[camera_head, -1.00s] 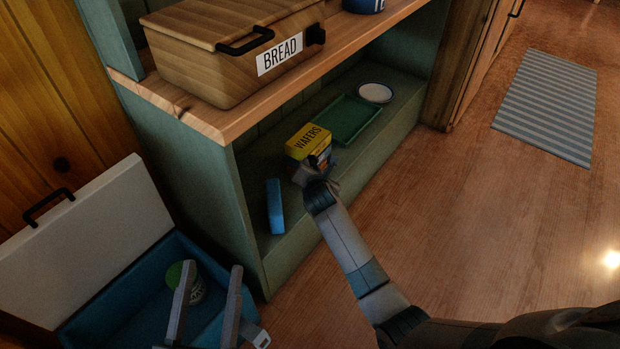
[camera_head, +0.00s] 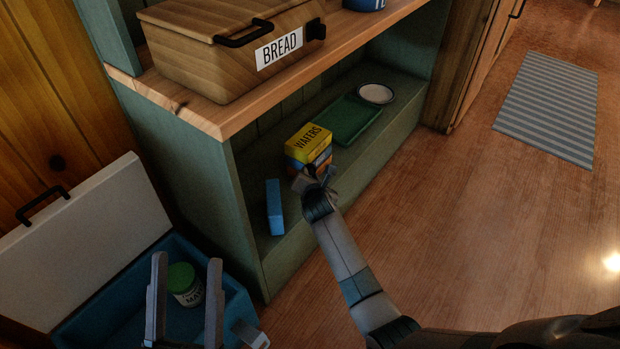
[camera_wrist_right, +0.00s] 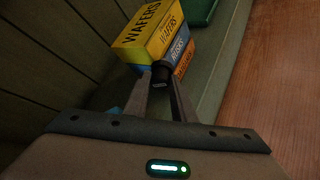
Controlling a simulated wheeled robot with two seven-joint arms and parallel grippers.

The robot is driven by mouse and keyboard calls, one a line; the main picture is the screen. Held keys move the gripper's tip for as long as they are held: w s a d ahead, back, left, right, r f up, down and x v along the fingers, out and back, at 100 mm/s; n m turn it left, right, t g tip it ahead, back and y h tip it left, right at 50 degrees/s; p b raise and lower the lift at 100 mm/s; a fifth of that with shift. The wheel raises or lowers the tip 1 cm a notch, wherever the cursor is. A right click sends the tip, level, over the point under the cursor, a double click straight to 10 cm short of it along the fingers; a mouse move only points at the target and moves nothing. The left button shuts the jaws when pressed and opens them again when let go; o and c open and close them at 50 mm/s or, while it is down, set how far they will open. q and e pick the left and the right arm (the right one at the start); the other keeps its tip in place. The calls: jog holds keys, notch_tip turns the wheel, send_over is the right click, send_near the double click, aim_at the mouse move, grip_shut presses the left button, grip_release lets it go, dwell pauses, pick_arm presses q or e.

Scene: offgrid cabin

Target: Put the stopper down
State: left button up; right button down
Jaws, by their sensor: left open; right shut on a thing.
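The stopper (camera_wrist_right: 161,72) is a small dark piece between the fingertips of my right gripper (camera_wrist_right: 161,86) in the right wrist view. My right gripper (camera_head: 313,178) is shut on it, just in front of the yellow wafers box (camera_head: 308,138) on the lower shelf. In the head view the stopper is small and hard to make out against the gripper. I cannot tell whether it touches the box or the shelf. My left gripper (camera_head: 187,262) is open and empty at the lower left, over the blue cooler (camera_head: 122,292).
A jar with a green lid (camera_head: 182,277) stands in the open cooler. The lower shelf (camera_head: 289,240) also holds a blue block (camera_head: 274,207), a green tray (camera_head: 347,119) and a white dish (camera_head: 375,93). A bread box (camera_head: 205,65) sits above. The shelf front is bare.

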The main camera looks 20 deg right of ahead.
pick_arm(q)
jog(key=shift+r, duration=0.1)
pick_arm(e)
jog(key=shift+f, duration=0.55)
jog(key=c, duration=1.5)
grip_release()
jog(key=shift+r, duration=0.15)
pick_arm(q)
jog(key=w+f+g+y+p, duration=0.2)
jog(key=f+g, duration=0.5)
jog(key=f, duration=0.5)
jog(key=shift+w+d+f+g+p, duration=0.2)
jog(key=shift+w+d+g+p, duration=0.2)
jog(key=shift+w+p, duration=0.6)
pick_arm(e)
jog(key=shift+r+v, duration=0.15)
jog(key=shift+v, duration=2.95)
jog(key=shift+r+v, duration=0.15)
jog(key=shift+v, duration=2.95)
